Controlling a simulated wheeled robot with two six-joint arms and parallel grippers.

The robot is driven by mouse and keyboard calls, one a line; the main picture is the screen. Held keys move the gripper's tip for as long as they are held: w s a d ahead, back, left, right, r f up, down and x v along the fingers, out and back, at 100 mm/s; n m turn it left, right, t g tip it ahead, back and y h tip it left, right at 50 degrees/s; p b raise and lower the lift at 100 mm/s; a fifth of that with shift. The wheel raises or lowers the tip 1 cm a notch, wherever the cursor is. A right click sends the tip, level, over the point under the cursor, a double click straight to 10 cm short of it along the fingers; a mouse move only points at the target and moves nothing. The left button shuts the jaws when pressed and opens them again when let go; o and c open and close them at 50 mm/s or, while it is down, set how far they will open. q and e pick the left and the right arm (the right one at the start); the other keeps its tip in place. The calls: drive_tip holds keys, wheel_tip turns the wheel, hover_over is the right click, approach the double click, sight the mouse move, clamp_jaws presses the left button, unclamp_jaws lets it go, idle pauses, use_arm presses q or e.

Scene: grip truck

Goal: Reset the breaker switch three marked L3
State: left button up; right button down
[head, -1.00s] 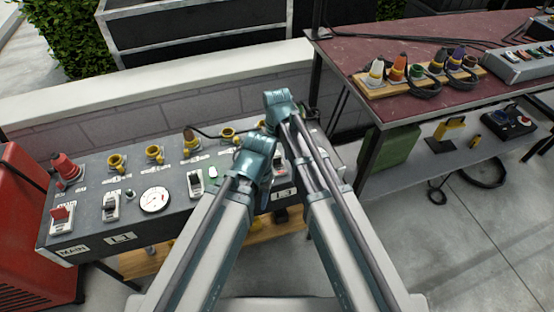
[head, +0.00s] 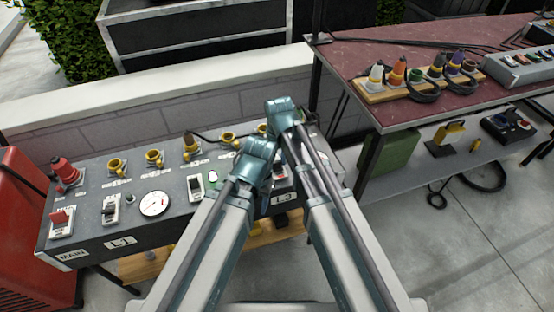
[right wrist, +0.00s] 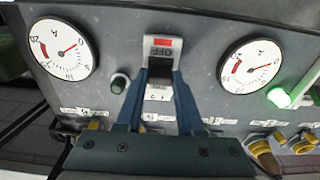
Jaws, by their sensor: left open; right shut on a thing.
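The breaker switch (right wrist: 160,48) sits in a pale housing with a red mark and the word OFF, upside down in the right wrist view. My right gripper (right wrist: 161,82) is shut on it, with one dark blue finger on each side. In the head view, the L3 label (head: 283,197) shows on the front of the grey panel (head: 85,232), and my arms hide most of the switch above it. My left gripper (head: 263,205) is open near the front edge of the panel, left of the L3 label; its fingertips are hard to make out.
Yellow sockets (head: 117,166) line the panel's back. A red cabinet (head: 28,225) stands left, a dark red table (head: 440,35) right.

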drive_tip(key=shift+s+d+f+t+y+b, duration=0.2)
drive_tip(key=shift+s+t+b, duration=0.2)
drive_tip(key=shift+t, duration=0.2)
drive_tip(key=shift+s+d+f+t+y+b, duration=0.1)
drive_tip(key=shift+s+t+y+b, duration=0.15)
drive_tip(key=shift+s+t, duration=0.25)
drive_tip(key=shift+s+f+t+b, duration=0.1)
drive_tip(key=shift+t+b, duration=0.55)
drive_tip(key=shift+t, duration=0.15)
drive_tip(key=shift+t+y, duration=0.35)
drive_tip(key=shift+t, duration=0.05)
drive_tip(key=shift+b, duration=0.3)
drive_tip(key=c, duration=0.5)
unclamp_jaws()
drive_tip(key=shift+r, duration=0.2)
